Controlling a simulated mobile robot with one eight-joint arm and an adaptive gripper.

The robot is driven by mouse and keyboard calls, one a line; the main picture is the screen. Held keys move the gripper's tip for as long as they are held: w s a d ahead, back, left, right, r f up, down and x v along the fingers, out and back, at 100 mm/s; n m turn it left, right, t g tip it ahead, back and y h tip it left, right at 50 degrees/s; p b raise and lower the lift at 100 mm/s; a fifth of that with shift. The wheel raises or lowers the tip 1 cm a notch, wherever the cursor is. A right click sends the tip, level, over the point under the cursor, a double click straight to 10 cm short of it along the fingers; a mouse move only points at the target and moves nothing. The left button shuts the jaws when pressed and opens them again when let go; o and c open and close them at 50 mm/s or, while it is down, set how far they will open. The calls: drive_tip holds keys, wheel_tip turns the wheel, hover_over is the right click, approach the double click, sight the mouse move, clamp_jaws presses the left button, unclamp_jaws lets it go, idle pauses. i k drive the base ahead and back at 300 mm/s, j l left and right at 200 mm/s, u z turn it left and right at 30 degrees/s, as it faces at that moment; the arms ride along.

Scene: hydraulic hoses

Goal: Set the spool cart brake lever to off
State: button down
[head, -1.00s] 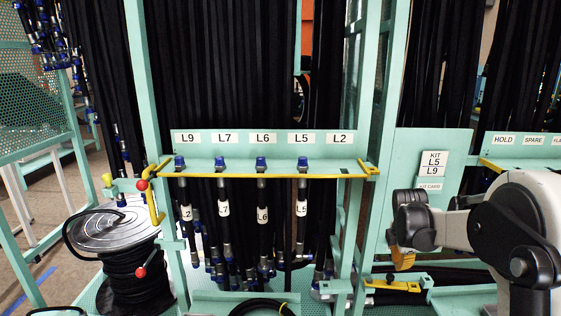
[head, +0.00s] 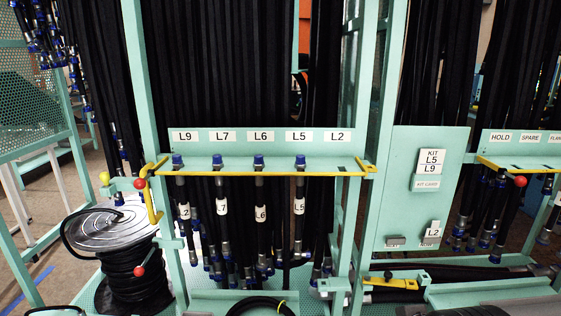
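The spool (head: 132,266) of black hose, with a grey metal top disc (head: 108,230), stands at the lower left. A short lever with a red knob (head: 138,272) shows against the front of the wound hose. Another red knob (head: 140,184) and a yellow knob (head: 104,178) sit higher, near a green bracket beside the rack post. I cannot tell which of these is the brake lever, and no on or off marking is readable. My gripper is not in view.
The hose rack (head: 262,165), with labels L9 to L2 and hanging hoses, fills the middle. A green kit panel (head: 400,200) stands to its right, near a yellow-edged HOLD and SPARE rack (head: 515,165). A perforated panel (head: 30,95) is at far left.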

sight(138, 271)
drive_tip(key=u, duration=1.4)
drive_tip(key=i+j+u, duration=0.25)
drive_tip(key=i+j, duration=0.1)
drive_tip(key=j, duration=0.1)
